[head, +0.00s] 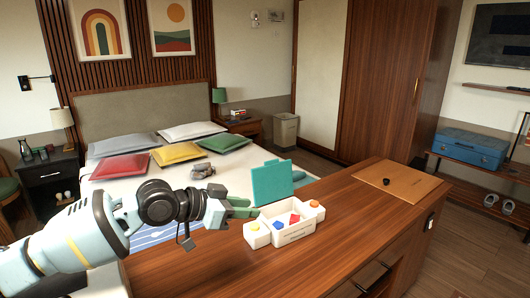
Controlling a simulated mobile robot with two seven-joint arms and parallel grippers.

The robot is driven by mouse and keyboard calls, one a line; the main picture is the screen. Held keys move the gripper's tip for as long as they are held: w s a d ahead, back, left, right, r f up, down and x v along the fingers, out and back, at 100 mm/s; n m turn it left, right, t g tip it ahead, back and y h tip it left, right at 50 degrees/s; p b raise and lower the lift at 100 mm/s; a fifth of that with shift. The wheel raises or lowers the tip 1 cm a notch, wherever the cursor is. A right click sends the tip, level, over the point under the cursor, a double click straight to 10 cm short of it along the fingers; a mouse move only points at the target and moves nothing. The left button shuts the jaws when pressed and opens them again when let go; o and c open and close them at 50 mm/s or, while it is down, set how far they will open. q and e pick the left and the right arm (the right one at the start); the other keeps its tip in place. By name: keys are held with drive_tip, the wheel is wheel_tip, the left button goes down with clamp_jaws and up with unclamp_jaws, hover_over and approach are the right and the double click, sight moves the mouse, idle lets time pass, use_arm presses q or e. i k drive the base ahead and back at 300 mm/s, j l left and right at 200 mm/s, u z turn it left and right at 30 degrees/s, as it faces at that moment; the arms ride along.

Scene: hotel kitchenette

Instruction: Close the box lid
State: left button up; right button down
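A white box (291,236) stands on the wooden counter with its teal lid (271,182) raised upright at the back, so the box is open. Red and blue pieces lie inside it. White side blocks flank it, one with a yellow top (254,227) and one with an orange top (314,204). My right gripper is out of view.
The wooden counter (370,215) is clear right of the box, up to a tan mat (401,181) with a small black object (386,182). Behind stands a bed with several pillows (177,153). A blue case (469,147) sits on a bench at the right.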

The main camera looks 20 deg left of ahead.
sight(273, 181)
drive_tip(key=i+j, duration=0.25)
drive_tip(key=i, duration=0.2)
drive_tip(key=i+j, duration=0.2)
drive_tip(key=i, duration=0.25)
